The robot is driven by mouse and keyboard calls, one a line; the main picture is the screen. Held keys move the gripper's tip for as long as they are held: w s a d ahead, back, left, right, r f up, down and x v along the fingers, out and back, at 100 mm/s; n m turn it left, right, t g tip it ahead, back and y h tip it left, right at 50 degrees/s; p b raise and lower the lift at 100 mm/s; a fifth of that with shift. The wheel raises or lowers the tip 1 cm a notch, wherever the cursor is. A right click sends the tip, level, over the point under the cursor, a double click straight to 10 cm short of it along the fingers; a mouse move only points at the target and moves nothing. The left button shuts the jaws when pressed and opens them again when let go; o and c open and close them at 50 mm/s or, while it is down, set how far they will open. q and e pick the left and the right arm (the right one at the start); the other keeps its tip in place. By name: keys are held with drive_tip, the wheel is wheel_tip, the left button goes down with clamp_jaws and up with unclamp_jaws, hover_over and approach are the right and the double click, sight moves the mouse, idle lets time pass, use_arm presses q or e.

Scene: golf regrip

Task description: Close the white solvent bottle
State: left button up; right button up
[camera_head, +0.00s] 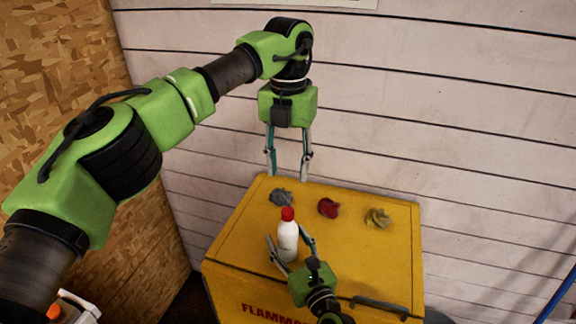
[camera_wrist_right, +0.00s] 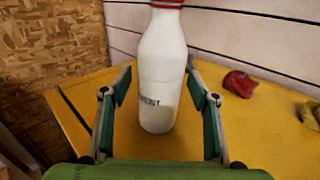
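The white solvent bottle (camera_head: 288,241) stands upright on the yellow cabinet top, with a red cap (camera_head: 288,214) sitting on its mouth. In the right wrist view the bottle (camera_wrist_right: 162,75) shows large, and only the lower edge of the red cap (camera_wrist_right: 167,3) is in the picture. I cannot tell how tight the cap is. My right gripper (camera_head: 290,247) is open around the bottle, one finger on each side; the right wrist view shows narrow gaps between fingers and bottle. My left gripper (camera_head: 288,177) is open and empty, pointing down, above and behind the bottle.
The yellow flammables cabinet (camera_head: 345,265) has a crumpled grey rag (camera_head: 281,197), a red rag (camera_head: 328,208) and an olive-yellow rag (camera_head: 378,218) along its back. White plank wall (camera_head: 420,100) stands close behind.

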drive_tip(key=v, duration=1.2)
idle(0.3)
